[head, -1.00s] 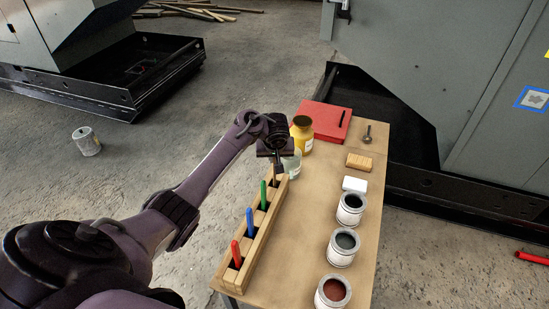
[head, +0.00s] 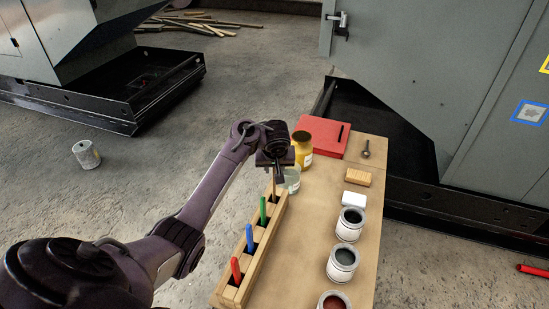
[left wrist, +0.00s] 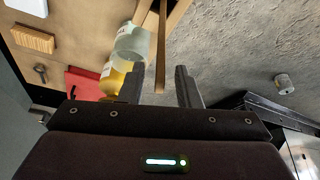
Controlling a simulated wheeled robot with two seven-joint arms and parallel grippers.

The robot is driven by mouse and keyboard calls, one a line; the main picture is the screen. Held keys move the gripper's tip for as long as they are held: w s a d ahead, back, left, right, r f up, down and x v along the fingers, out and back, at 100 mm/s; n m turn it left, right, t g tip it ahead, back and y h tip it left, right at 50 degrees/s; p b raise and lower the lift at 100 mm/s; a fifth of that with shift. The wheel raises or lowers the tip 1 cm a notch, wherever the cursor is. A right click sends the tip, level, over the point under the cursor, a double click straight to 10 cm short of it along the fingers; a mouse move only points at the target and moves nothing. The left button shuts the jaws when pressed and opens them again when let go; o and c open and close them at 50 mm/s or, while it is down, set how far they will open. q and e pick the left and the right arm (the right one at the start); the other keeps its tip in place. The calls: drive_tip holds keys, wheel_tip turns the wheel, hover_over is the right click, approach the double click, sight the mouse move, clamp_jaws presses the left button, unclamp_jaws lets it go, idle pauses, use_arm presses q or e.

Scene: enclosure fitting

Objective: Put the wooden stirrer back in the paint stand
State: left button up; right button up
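The wooden stirrer (head: 274,184) stands upright in the far-end slot of the wooden paint stand (head: 247,272). In the left wrist view the stirrer (left wrist: 161,45) runs between the two fingers, with a gap on each side. My left gripper (left wrist: 161,88) is open around the stirrer's upper part and does not appear to touch it. In the head view my left gripper (head: 279,176) hangs over the stand's far end and hides the stirrer's top. A red, a blue and a green handle stick up from the other slots. My right gripper is not in view.
A glass jar (head: 291,180) and a yellow jar (head: 302,150) stand close beside my left gripper. A red box (head: 322,134), a wooden block (head: 358,177), a white block (head: 353,198) and paint cans (head: 342,264) are on the table (head: 300,240). The table's middle is clear.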

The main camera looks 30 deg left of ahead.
use_arm(q)
drive_tip(key=p+v, duration=0.1)
drive_tip(key=v, duration=0.6)
drive_tip(key=shift+r, duration=0.15)
